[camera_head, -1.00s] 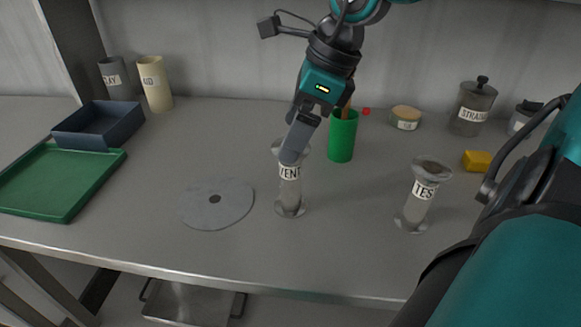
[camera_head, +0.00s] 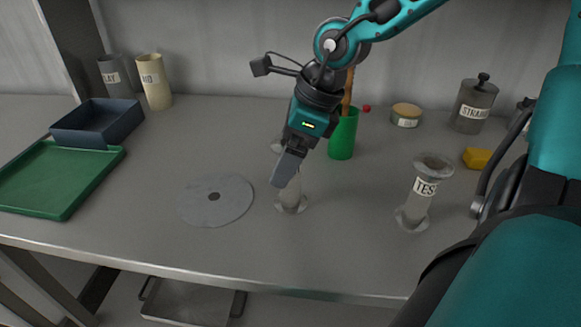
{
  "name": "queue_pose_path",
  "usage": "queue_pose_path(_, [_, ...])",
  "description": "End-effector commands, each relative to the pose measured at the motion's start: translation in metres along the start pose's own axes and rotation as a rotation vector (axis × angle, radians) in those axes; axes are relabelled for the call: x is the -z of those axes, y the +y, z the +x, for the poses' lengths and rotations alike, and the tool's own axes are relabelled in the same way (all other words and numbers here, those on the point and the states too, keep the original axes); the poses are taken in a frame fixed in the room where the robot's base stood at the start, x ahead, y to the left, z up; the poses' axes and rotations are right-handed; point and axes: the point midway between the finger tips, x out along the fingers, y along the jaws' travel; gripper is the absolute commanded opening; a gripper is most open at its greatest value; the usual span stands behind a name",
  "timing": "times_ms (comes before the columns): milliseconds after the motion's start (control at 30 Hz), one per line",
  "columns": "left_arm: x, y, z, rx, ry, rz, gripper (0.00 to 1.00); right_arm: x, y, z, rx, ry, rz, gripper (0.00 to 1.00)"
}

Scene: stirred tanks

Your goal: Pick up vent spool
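The vent spool (camera_head: 292,201), a grey flanged tube, stands upright on the table near the middle of the head view. My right gripper (camera_head: 285,170) comes in from the upper right and overlaps the spool's upper half in the picture. It hides the label and most of the top flange. Only one finger shows clearly, so I cannot tell whether the fingers are around the spool, in front of it or touching it, nor how wide they are open. My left gripper is not in view.
A similar spool labelled TES (camera_head: 417,200) stands to the right. A flat grey disc (camera_head: 235,205) lies left of the vent spool. A green cup (camera_head: 342,138) stands close behind it. A green tray (camera_head: 50,185) and a dark blue bin (camera_head: 100,123) are at left. The front table is clear.

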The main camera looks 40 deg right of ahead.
Motion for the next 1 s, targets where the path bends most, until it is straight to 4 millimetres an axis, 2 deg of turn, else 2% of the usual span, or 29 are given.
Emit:
queue_pose_path(67, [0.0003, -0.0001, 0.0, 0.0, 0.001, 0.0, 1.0, 0.0, 0.0, -0.0002, 0.0, 0.0, 0.0, 0.87])
queue_pose_path(633, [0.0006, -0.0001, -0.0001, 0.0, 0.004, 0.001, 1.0, 0.0001, 0.0003, -0.0002, -0.001, 0.0, 0.0, 0.32])
queue_pose_path(1000, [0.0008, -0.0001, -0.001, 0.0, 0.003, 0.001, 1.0, -0.0027, -0.0002, -0.0056, 0.001, -0.001, 0.0, 0.32])
